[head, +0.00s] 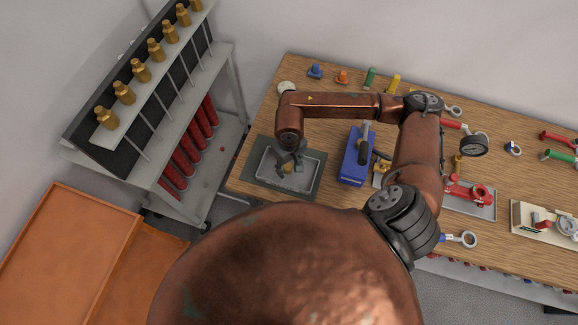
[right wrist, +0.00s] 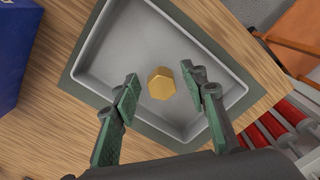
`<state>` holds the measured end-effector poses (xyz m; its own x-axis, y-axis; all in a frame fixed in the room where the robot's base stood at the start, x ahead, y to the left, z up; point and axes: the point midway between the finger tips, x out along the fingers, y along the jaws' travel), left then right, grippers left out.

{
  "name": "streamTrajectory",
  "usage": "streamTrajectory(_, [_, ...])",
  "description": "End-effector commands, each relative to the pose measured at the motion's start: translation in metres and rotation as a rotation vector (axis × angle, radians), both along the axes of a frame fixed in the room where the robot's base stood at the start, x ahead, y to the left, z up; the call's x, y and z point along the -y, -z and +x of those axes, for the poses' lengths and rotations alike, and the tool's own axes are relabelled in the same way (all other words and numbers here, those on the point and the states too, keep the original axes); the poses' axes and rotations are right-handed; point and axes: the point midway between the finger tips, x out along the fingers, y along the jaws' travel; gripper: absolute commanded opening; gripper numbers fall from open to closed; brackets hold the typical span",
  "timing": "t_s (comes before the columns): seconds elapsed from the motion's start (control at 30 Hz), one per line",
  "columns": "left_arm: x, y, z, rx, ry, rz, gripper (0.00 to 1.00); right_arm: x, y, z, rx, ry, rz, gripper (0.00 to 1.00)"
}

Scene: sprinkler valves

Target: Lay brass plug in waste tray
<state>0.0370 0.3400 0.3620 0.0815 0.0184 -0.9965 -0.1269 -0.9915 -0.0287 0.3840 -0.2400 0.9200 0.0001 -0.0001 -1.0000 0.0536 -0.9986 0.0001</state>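The brass plug (right wrist: 161,83) is a small hexagonal gold piece inside the grey waste tray (right wrist: 105,47), on its bare floor. In the head view the plug (head: 288,167) shows just below the fingers. The tray (head: 262,178) stands on a dark mat at the left end of the wooden bench. My right gripper (right wrist: 160,95) is open, its two fingers apart on either side of the plug with visible gaps to it. In the head view my right gripper (head: 290,158) points down over the tray. My left gripper is not in view.
A pressure gauge (head: 473,146) and red valve (head: 466,191) lie farther right. A rack with brass sprinkler parts (head: 141,71) stands left of the bench.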

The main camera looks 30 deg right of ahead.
Motion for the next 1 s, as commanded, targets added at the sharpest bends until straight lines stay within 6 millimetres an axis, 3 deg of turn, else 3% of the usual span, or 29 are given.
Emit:
streamTrajectory(0.17, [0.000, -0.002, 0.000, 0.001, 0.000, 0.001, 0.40, 0.000, -0.013, 0.002, 0.005, 0.000, -0.001, 0.40])
streamTrajectory(0.63, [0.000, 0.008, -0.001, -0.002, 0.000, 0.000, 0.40, 0.000, -0.104, 0.001, 0.004, -0.001, -0.001, 0.40])
streamTrajectory(0.8, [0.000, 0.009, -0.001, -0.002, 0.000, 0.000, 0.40, 0.000, -0.120, 0.001, 0.002, 0.000, -0.001, 0.40])
streamTrajectory(1.0, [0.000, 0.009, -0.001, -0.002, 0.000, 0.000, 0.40, 0.000, -0.123, 0.000, -0.001, 0.000, 0.000, 0.40])
